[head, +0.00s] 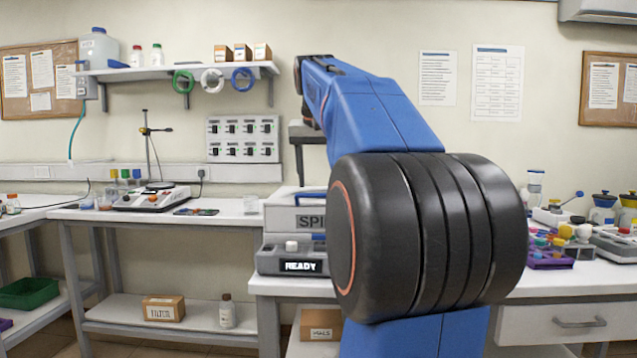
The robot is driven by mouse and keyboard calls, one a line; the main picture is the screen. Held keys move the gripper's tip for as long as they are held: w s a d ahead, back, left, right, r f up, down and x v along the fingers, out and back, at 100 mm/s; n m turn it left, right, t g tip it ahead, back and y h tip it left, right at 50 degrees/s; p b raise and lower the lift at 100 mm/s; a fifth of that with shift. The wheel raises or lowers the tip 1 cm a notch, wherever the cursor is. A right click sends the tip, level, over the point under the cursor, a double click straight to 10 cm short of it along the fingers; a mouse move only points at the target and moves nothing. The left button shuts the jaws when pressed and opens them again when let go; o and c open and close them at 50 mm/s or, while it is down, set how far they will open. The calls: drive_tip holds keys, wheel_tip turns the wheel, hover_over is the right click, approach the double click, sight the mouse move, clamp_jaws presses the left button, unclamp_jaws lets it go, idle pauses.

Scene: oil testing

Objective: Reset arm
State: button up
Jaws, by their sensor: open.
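My blue arm (375,115) fills the middle of the head view, with a large black ribbed joint (430,235) close to the camera. The arm rises from the bottom and bends up and to the left, toward the wall. My gripper does not show in this view. No object is seen held. The arm hides much of the bench and the machine behind it.
A grey machine (290,262) with a "READY" display stands left of the joint. A stirrer plate (152,198) with a stand is on the left bench (225,217). Bottles and a purple rack (550,258) crowd the right bench. A wall shelf (185,69) is upper left.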

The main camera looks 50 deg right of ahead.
idle(0.4)
drive_tip(key=s+a+f+n+t+y, duration=0.1)
drive_tip(key=s+a+f+n, duration=0.2)
drive_tip(key=a+f, duration=0.65)
drive_tip(key=s+a+f+n+y, duration=0.1)
drive_tip(key=s+a+f+n, duration=0.1)
drive_tip(key=a+f, duration=0.75)
drive_tip(key=s+a+f+n, duration=0.1)
drive_tip(key=s+a+f, duration=0.3)
drive_tip(key=f, duration=0.2)
drive_tip(key=s+a+f+n+y, duration=0.1)
drive_tip(key=s+a+f+n, duration=0.1)
drive_tip(key=s+a+f, duration=0.2)
drive_tip(key=s+a+f+n+t, duration=0.1)
drive_tip(key=s+a+f, duration=0.3)
drive_tip(key=f, duration=0.5)
drive_tip(key=shift+a+f+n, duration=0.2)
drive_tip(key=shift+f+n, duration=0.15)
drive_tip(key=shift+n, duration=0.15)
